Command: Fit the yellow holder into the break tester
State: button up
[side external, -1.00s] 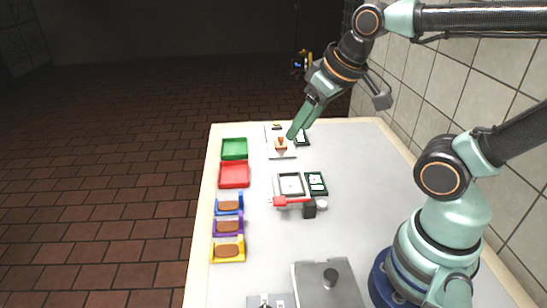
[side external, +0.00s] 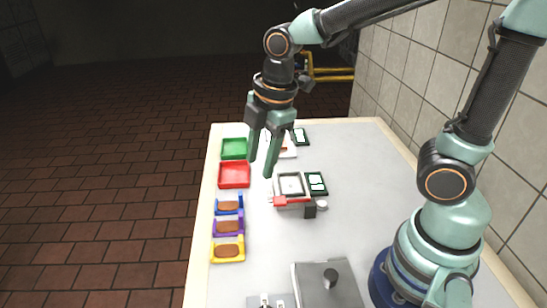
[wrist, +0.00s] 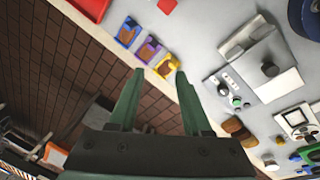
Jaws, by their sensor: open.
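The yellow holder (side external: 240,256) carries a brown oval piece and is the nearest of three similar holders along the table's left edge. It also shows in the wrist view (wrist: 167,66), beyond and between my fingertips. My gripper (side external: 260,169) is open and empty, pointing down above the table near the red tray, apart from the holder. A device with a pale square frame (side external: 291,177) and a red part (side external: 280,201) stands mid-table; it may be the break tester, but I cannot tell for sure.
A purple holder (side external: 240,231) and a blue holder (side external: 239,207) stand behind the yellow one. Red (side external: 234,175) and green (side external: 234,148) trays lie farther back. A dark display (side external: 316,183) adjoins the framed device. A metal plate with a knob (side external: 313,292) is in front.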

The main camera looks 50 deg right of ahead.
aim_at(241, 237)
jog(key=a+f+n, duration=0.2)
jog(key=f+n, duration=0.1)
jog(key=f, duration=0.1)
jog(key=a+f+n+g, duration=0.1)
jog(key=a+f+n, duration=0.1)
jog(key=f+n, duration=0.2)
jog(key=a+f+n+g, duration=0.1)
jog(key=a+f+n, duration=0.1)
jog(key=f+n, duration=0.2)
jog(key=shift+w+f+h, duration=0.25)
jog(key=shift+f+h, duration=0.05)
jog(key=shift+f, duration=0.1)
jog(key=shift+w+a+f, duration=0.1)
jog(key=shift+w+f, duration=0.05)
jog(key=shift+f, duration=2.6)
grip_shut()
